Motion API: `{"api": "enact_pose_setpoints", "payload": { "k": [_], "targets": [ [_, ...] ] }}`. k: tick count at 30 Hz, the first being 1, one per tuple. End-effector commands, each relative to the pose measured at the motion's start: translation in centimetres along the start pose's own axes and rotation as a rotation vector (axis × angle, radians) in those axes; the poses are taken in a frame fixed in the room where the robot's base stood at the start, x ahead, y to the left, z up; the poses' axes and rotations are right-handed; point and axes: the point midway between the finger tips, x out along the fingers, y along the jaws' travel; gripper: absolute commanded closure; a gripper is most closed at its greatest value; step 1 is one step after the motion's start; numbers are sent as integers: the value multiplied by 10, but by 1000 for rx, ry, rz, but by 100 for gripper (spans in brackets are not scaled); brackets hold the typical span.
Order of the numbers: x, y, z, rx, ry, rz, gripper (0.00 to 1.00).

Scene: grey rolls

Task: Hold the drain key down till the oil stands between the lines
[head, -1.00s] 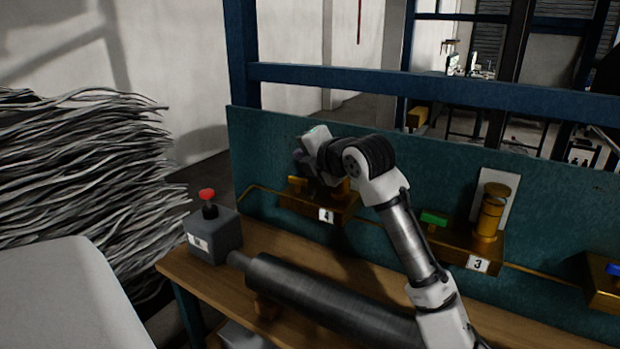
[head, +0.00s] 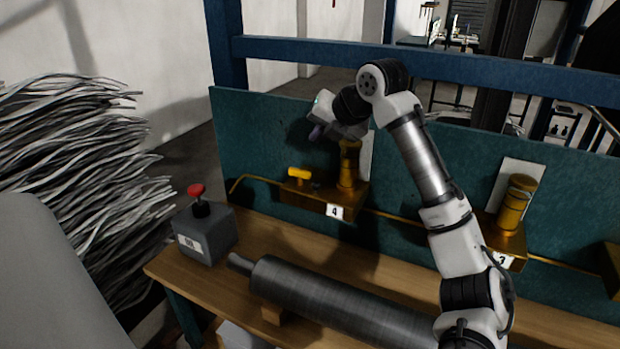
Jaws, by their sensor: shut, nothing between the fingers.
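A brass block (head: 312,197) labelled 4 is mounted on the teal panel. A yellow T-shaped key (head: 299,173) stands up on its left part, with a small dark knob (head: 315,185) beside it. A brass cylinder (head: 348,172) stands on its right part, in front of a pale plate; its top is partly covered by my arm. No oil or level lines can be made out. My gripper (head: 318,132) is above the block, over the yellow key and left of the cylinder's top, clear of the key. Its fingers look dark and are shut and empty.
A second brass block (head: 505,245) labelled 3 carries another brass cylinder (head: 516,203); my arm crosses its left side. A grey box with a red knob (head: 197,190) and a large grey roller (head: 330,295) are on the wooden bench (head: 270,240). A blue rail (head: 300,48) runs behind.

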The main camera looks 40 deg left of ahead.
Motion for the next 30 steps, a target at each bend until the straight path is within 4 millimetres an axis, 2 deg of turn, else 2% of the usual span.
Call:
{"api": "enact_pose_setpoints", "payload": {
  "k": [17, 30],
  "targets": [
    [6, -5, -4, 0, 1, -1, 100],
    [46, -35, -34, 0, 1, -1, 100]
  ]
}}
